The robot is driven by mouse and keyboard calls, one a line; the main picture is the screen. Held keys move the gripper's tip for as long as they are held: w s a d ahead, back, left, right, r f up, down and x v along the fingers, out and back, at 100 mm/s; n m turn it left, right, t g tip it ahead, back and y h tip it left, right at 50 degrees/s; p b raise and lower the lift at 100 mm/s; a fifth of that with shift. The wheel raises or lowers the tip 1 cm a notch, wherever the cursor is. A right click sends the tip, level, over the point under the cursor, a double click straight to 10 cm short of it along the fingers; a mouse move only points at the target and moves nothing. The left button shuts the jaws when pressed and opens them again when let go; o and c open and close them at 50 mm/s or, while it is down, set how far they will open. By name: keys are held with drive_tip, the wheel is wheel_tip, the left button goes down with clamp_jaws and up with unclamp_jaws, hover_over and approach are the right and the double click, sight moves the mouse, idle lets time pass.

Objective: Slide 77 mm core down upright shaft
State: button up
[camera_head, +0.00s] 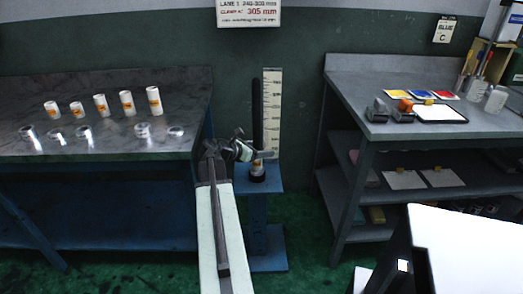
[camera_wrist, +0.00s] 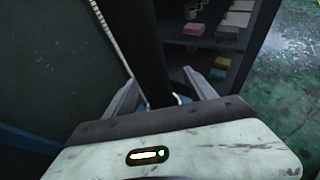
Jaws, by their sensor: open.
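The black upright shaft (camera_head: 256,112) stands on a small blue pedestal (camera_head: 262,187), beside a pale measuring scale (camera_head: 272,105). A white core with an orange label (camera_head: 257,166) is low on the shaft, just above its dark base; its size cannot be read. My gripper (camera_head: 262,154) is open at the shaft, just above or level with the top of that core. In the wrist view my gripper's fingers (camera_wrist: 161,80) stand apart on either side of the dark shaft (camera_wrist: 149,50). The core is hidden there.
Several orange-labelled white cores (camera_head: 100,104) and shiny metal or clear rings (camera_head: 84,132) stand on the left bench (camera_head: 30,95). The right bench (camera_head: 345,85) holds coloured cards, blocks and a white tray. Green floor is clear around the pedestal.

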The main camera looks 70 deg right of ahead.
wheel_tip(320, 180, up, 29)
drive_tip(key=p, duration=2.7)
drive_tip(key=shift+f, duration=0.2)
